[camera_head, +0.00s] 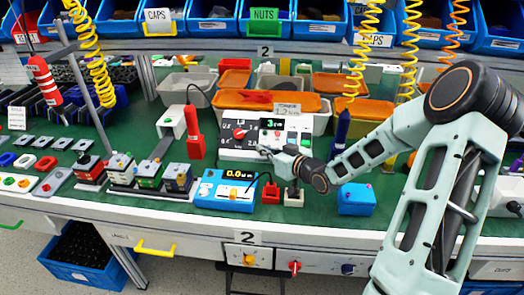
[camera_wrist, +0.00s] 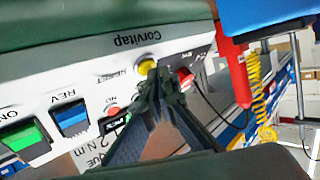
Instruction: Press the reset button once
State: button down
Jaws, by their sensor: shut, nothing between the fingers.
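The control box (camera_wrist: 100,75) has a white front panel marked "Corvitap", seen upside down in the wrist view. Its yellow button (camera_wrist: 146,65) is by the word RESET. My gripper (camera_wrist: 159,80) is shut and empty, with its tips at the yellow button's lower edge in the picture; I cannot tell whether they touch it. A red knob (camera_wrist: 185,77) is just right of the tips. In the head view the same box (camera_head: 228,122) stands on the green bench, and my gripper (camera_head: 262,150) is at its front, hiding part of the panel.
The panel also has a green ON button (camera_wrist: 22,136) and a blue REV button (camera_wrist: 71,119). A blue meter (camera_head: 222,192) stands in front of the box on the bench. A blue block (camera_head: 356,201) sits to the right under my arm. Yellow coiled hoses (camera_head: 365,55) hang behind.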

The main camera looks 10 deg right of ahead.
jog(key=shift+w+d+f, duration=0.15)
jog(key=shift+f, duration=0.05)
dwell(1.0)
jog(key=shift+s+a+r, duration=0.2)
jog(key=shift+s+r, duration=0.15)
dwell(0.4)
jog(key=shift+s+r+p, duration=0.2)
jog(key=shift+r+p, duration=0.1)
jog(key=shift+p, duration=0.1)
jog(key=s+r+p, duration=0.1)
jog(key=s+a+r+p, duration=0.1)
jog(key=s+r, duration=0.1)
dwell(0.6)
